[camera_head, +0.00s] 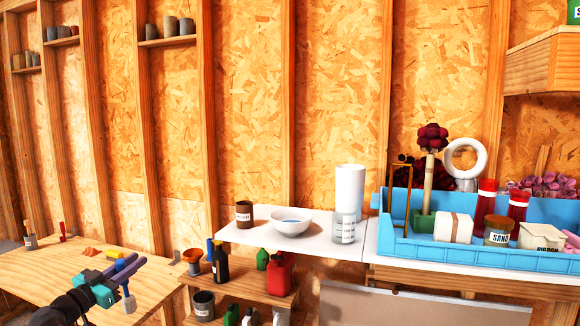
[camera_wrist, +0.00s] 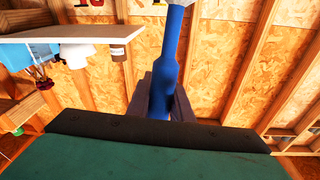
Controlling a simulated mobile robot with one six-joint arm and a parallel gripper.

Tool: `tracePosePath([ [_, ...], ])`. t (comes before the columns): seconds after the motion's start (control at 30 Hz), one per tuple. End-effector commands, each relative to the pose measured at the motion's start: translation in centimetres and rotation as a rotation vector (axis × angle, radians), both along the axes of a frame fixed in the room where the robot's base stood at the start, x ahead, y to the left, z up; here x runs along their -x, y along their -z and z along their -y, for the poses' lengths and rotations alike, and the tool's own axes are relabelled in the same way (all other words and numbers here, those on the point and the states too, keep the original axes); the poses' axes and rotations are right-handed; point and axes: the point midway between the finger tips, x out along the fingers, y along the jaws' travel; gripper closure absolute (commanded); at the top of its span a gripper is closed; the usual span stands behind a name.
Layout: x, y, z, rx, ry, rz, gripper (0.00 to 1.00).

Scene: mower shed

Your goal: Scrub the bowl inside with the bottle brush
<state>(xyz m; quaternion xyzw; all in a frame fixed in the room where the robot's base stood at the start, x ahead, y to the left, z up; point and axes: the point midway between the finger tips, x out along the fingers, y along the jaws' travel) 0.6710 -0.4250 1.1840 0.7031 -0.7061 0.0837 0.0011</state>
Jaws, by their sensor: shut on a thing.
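The white bowl (camera_head: 291,226) stands upright on a white worktop, with a small bluish patch showing inside. My gripper (camera_head: 128,267) is at the lower left over the wooden bench, well to the left of the bowl and apart from it. It is shut on the bottle brush, whose blue handle (camera_wrist: 168,75) runs between the fingers in the wrist view. In the head view the brush hangs down, and its pale lower end (camera_head: 129,301) shows below the fingers. The bristles are mostly cut off at the top of the wrist view.
A brown labelled can (camera_head: 244,215) stands left of the bowl. A tall white cylinder (camera_head: 350,185) and a clear labelled container (camera_head: 344,230) stand right. A blue tray (camera_head: 470,252) full of things lies further right. Bottles and a red jug (camera_head: 279,275) stand on the lower shelf.

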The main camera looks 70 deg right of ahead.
Motion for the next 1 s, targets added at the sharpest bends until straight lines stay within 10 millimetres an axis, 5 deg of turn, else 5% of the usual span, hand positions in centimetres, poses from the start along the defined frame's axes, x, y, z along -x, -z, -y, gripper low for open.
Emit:
tracePosePath([
  [0.5,9.2,-10.6,15.1,0.048,0.248,0.038,1.00],
  [1.0,21.7,-19.7,25.9,0.100,0.471,0.060,1.00],
])
